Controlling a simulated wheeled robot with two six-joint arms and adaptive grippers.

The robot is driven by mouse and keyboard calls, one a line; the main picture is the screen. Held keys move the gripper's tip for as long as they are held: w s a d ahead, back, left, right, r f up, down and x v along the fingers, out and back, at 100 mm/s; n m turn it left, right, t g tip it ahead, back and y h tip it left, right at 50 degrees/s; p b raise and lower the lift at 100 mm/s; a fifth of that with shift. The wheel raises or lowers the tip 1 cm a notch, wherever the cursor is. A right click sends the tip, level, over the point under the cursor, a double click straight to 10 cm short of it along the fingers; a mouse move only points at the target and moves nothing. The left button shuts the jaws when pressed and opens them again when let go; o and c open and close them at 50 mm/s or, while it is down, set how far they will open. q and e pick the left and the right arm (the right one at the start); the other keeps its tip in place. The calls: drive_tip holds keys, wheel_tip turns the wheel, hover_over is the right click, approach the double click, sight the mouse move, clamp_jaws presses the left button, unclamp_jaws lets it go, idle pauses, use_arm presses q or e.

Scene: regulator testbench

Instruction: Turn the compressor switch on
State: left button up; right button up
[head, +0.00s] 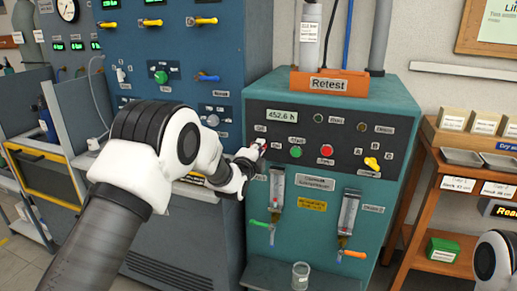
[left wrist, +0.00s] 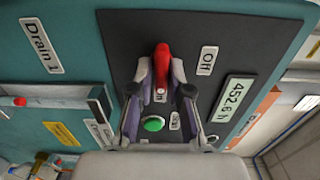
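The compressor switch has a red lever (left wrist: 162,66) on the dark panel (head: 335,137) of the teal Retest cabinet. An Off label (left wrist: 207,60) sits beside it, and an On label (left wrist: 160,96) shows between my fingers. In the head view the switch (head: 260,142) is partly hidden by my left gripper (head: 254,156). In the left wrist view that gripper (left wrist: 162,76) has its fingers close on both sides of the lever and appears shut on it. I cannot tell which position the lever is in. My right gripper is out of view.
A green button (head: 295,152) and a red button (head: 327,151) lie right of the switch. A yellow knob (head: 372,163) is farther right. Two flow tubes with valve handles hang below. A blue panel (head: 205,90) stands left, and a wooden shelf (head: 455,215) stands right.

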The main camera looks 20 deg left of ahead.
use_arm(q)
drive_tip(key=shift+o, duration=0.7)
drive_tip(key=s, duration=1.2)
drive_tip(key=shift+a, duration=0.15)
